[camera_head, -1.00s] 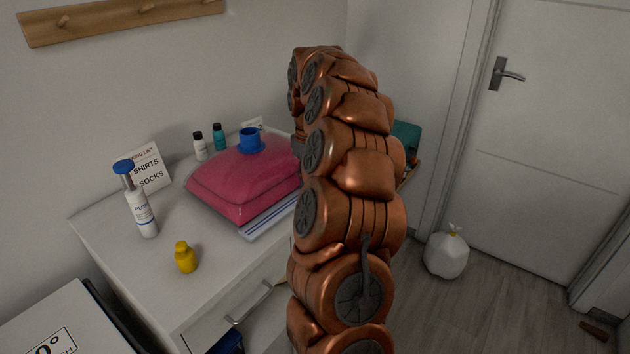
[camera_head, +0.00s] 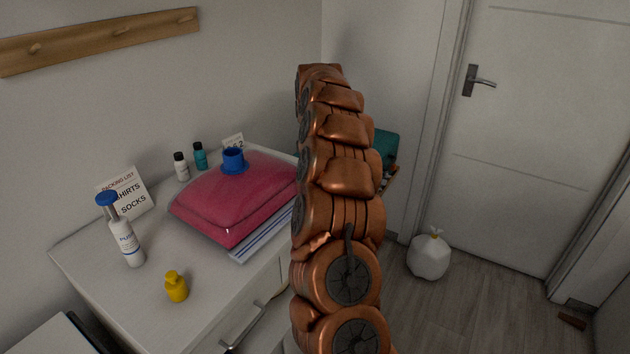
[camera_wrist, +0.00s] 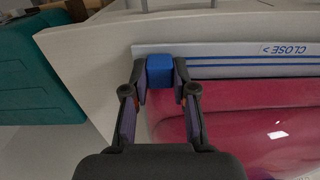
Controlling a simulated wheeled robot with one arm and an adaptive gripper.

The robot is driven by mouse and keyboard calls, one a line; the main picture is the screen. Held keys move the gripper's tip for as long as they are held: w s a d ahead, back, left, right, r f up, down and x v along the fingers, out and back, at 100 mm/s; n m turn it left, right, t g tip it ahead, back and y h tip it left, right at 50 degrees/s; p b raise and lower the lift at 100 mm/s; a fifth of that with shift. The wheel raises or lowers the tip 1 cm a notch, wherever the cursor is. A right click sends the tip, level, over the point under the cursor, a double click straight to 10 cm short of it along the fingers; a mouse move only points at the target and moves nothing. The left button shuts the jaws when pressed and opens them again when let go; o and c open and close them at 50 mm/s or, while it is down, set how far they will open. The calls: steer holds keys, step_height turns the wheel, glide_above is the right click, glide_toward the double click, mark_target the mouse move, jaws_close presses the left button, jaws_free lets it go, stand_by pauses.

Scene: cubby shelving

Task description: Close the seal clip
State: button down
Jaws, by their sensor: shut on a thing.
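The blue seal clip (camera_wrist: 160,71) sits at one end of the pale seal strip (camera_wrist: 235,66), which has blue lines and the word CLOSE. The strip runs along the edge of a clear bag with pink contents (camera_head: 235,200). The bag lies on the white dresser top and carries a round blue valve (camera_head: 233,160). In the wrist view my gripper (camera_wrist: 160,80) is shut on the clip, one finger on each side. In the head view my arm hides the gripper, the clip and the strip's far end.
A white pump bottle (camera_head: 125,240), a yellow bottle (camera_head: 176,287), two small bottles and a packing list card (camera_head: 128,190) stand on the dresser. A teal object (camera_wrist: 40,65) is beyond the dresser edge. A white tied bag (camera_head: 429,258) is on the floor.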

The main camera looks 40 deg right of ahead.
steer(key=shift+d, duration=0.15)
steer(key=c, duration=0.9)
jaws_free()
steer(key=shift+r, duration=3.8)
